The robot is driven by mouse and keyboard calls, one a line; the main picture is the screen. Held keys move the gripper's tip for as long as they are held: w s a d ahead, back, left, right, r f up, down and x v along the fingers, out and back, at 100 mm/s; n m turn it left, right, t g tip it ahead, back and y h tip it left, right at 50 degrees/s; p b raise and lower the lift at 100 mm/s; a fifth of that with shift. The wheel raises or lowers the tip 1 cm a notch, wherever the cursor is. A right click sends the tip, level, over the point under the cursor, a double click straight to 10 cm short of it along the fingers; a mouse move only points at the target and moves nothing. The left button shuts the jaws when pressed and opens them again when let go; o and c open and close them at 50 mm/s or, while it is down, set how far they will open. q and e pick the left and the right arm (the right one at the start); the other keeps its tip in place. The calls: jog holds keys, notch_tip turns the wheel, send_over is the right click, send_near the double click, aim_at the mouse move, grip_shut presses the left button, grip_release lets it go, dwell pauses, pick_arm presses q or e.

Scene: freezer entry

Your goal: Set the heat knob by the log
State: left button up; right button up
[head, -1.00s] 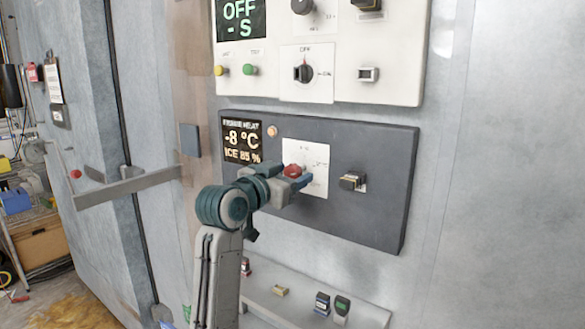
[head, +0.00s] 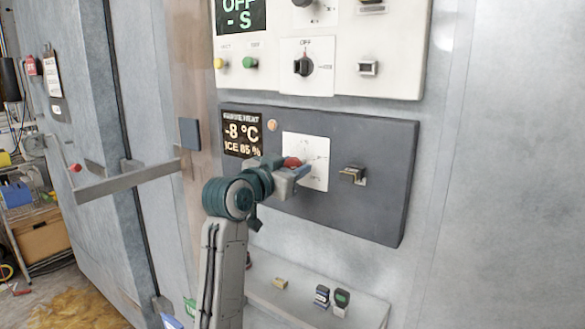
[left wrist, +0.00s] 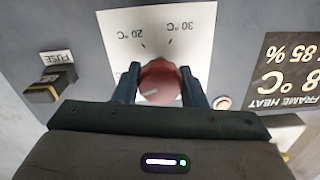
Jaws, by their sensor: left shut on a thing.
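The red heat knob (head: 292,162) sits on a white dial plate (head: 318,148) of the dark frame heat panel. In the left wrist view the knob (left wrist: 160,82) shows upside down with a pale pointer mark. The dial there reads 20 °C and 30 °C. My left gripper (head: 298,169) is shut on the knob; its fingers (left wrist: 160,88) stand on both sides of it. The display (head: 242,136) reads -8 °C and ICE 85 %. A clipboard with a white sheet (head: 55,78), perhaps the log, hangs at the left; its writing is too small to read. My right gripper is out of view.
A fuse switch (head: 353,175) is to the right of the dial. A white control panel (head: 400,80) is above. A ledge (head: 290,302) below carries several small items. A long door handle (head: 125,185) juts out at the left.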

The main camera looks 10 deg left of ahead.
pick_arm(q)
jog(key=m+b, duration=0.2)
jog(key=m, duration=0.4)
jog(key=shift+f, duration=0.15)
jog(key=m+b, duration=0.1)
jog(key=m, duration=0.2)
jog(key=shift+m+b, duration=0.35)
jog(key=shift+m, duration=0.05)
jog(key=shift+m+b, duration=0.3)
jog(key=shift+m, duration=0.4)
jog(key=shift+m+b, duration=0.4)
jog(key=shift+m, duration=0.6)
jog(key=o, duration=1)
